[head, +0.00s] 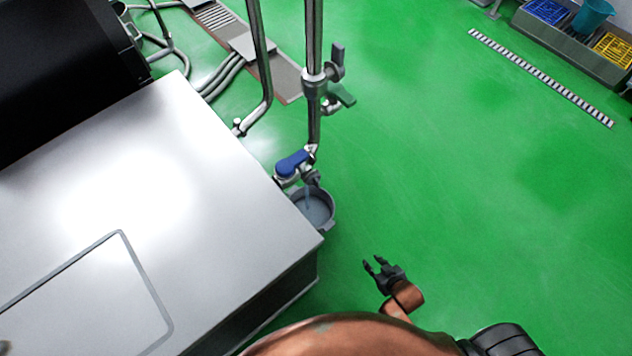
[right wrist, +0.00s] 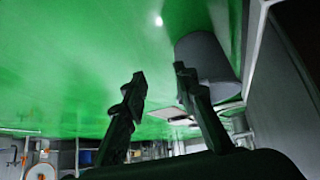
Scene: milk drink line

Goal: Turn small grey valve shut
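Lower down, a blue valve handle (head: 293,163) sits at the pipe's end, over a grey bucket (head: 329,222). A pale stream seems to run into the bucket. My right gripper (head: 375,264) is to the right of and below the bucket in the head view, well apart from the valves. Its fingers are spread and empty in the right wrist view (right wrist: 160,78). A grey cylinder, likely the bucket (right wrist: 203,57), shows behind one finger there. My left gripper is not in view.
A large steel cabinet (head: 190,130) fills the left, its corner close to the bucket. Steel pipes (head: 258,60) rise beside the valves. A floor drain (head: 285,80) lies behind. The green floor (head: 450,170) to the right is clear.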

